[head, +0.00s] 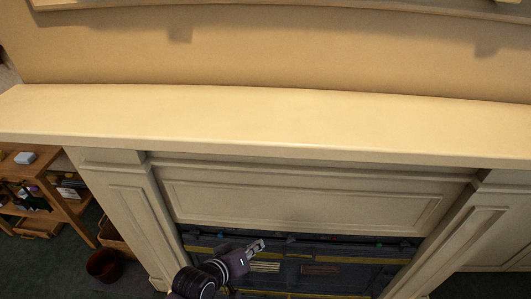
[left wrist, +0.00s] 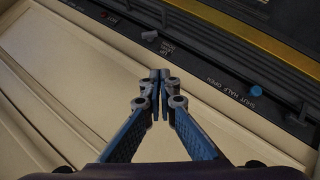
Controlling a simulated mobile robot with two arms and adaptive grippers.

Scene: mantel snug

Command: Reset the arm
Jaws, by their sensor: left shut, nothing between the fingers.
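My left gripper (head: 257,246) is low in the head view, in front of the dark stove insert under the cream mantel. In the left wrist view its two blue-padded fingers (left wrist: 159,76) meet at the tips, shut with nothing between them. My left arm comes up from the bottom of the head view behind the gripper. My right gripper does not show in either view.
The mantel shelf (head: 260,115) is bare across its width. The stove insert (head: 330,262) carries small controls; a blue knob (left wrist: 257,89) and a grey lever (left wrist: 149,35) show close up. A wooden shelf unit (head: 60,205) and a dark red bin (head: 104,265) stand at left.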

